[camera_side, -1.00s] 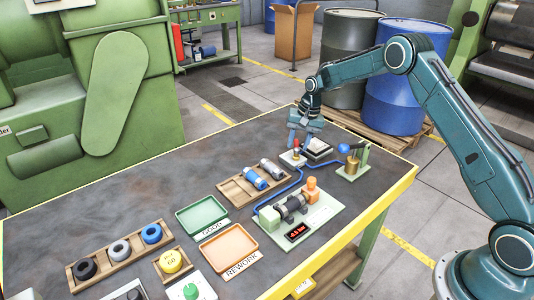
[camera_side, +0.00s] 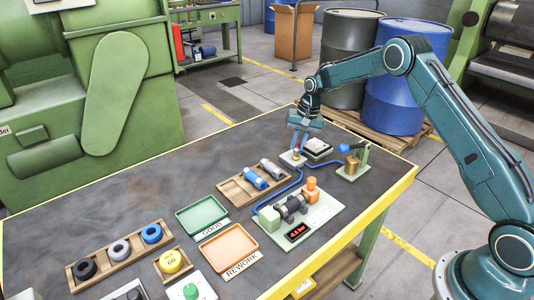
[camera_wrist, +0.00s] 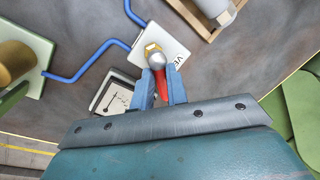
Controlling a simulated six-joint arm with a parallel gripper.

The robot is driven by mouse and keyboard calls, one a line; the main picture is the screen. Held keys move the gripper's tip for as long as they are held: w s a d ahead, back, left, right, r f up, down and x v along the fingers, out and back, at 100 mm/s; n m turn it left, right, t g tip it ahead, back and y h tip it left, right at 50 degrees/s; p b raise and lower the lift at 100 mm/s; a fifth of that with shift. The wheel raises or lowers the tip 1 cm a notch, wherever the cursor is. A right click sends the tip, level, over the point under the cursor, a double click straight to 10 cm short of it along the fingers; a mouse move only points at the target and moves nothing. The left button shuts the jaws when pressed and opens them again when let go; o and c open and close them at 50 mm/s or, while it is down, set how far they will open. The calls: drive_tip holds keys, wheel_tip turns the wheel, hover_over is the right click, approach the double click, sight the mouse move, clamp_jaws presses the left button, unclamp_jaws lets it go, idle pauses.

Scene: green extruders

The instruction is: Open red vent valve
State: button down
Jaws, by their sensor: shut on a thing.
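The vent valve has a silver and brass body (camera_wrist: 156,57) on a white plate (camera_wrist: 172,38) in the wrist view. Its red lever (camera_wrist: 162,84) points toward my gripper (camera_wrist: 161,86). The blue fingers are shut on the lever, one on each side. In the side view my gripper (camera_side: 300,143) reaches down over the valve's white plate (camera_side: 290,159) near the back edge of the table.
A dial gauge (camera_wrist: 113,98) stands close beside the valve. A blue tube (camera_side: 277,193) leads to a pump board (camera_side: 322,217) with a red display. A brass part on a green stand (camera_side: 352,166) is to the right.

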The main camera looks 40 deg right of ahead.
sight(297, 145)
drive_tip(key=n, duration=0.3)
drive_tip(key=shift+w+a+g, duration=0.15)
drive_tip(key=shift+w+g, duration=0.05)
drive_tip(key=shift+g, duration=0.1)
drive_tip(key=n, duration=0.4)
drive_tip(key=shift+w+a+n+g, duration=0.15)
drive_tip(key=shift+a+n+g, duration=0.15)
drive_tip(key=shift+n+g, duration=0.1)
drive_tip(key=shift+r, duration=0.1)
drive_tip(key=c, duration=1.4)
unclamp_jaws()
drive_tip(key=shift+d+r, duration=0.25)
drive_tip(key=shift+r, duration=0.95)
drive_tip(key=shift+d+r, duration=0.25)
drive_tip(key=shift+r, duration=1)
drive_tip(key=shift+d+r, duration=0.25)
drive_tip(key=shift+r, duration=0.95)
drive_tip(key=shift+r, duration=0.15)
